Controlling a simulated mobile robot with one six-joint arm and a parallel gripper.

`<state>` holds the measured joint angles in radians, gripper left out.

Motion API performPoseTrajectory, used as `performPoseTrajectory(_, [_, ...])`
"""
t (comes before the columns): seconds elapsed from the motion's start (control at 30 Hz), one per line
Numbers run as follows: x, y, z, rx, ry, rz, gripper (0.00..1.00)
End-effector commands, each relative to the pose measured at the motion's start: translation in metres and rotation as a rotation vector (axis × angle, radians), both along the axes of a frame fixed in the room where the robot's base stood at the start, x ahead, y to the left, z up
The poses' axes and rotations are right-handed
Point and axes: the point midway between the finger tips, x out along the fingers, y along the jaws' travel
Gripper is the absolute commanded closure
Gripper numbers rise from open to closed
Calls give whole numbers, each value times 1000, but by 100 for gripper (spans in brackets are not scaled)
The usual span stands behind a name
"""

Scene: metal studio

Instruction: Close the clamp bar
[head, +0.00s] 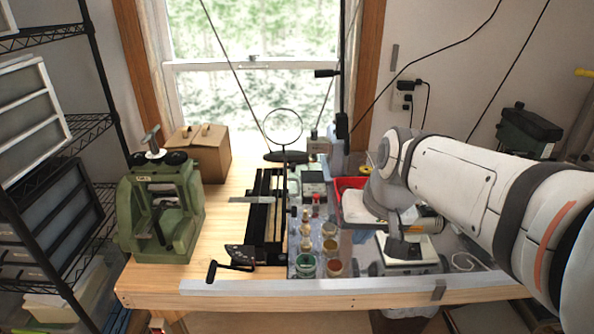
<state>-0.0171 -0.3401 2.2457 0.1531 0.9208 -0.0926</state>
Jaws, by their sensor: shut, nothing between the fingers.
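A long black railed fixture (268,225) lies on the wooden workbench, left of centre. A thin grey metal bar (252,199) crosses it and sticks out to its left. It looks like the clamp bar, but I cannot tell for sure, nor whether it is open or closed. A black crank handle (230,266) is at the fixture's near left end. My gripper (403,252) is at the right, pointing down over a pale flat device (422,250). It is shut and empty, well apart from the fixture. My arm partly hides the bench's right side.
Small jars (305,265) and bottles stand between the fixture and my gripper. A ring magnifier (283,127) rises at the back. Bare wood shows around the press and fixture.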

Motion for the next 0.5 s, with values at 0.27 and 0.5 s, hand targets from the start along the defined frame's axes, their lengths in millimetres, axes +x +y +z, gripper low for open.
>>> performPoseTrajectory(0.27, [158,37,-9,191,-49,66,100])
performPoseTrajectory(0.5, [255,59,-25,311,-105,118,100])
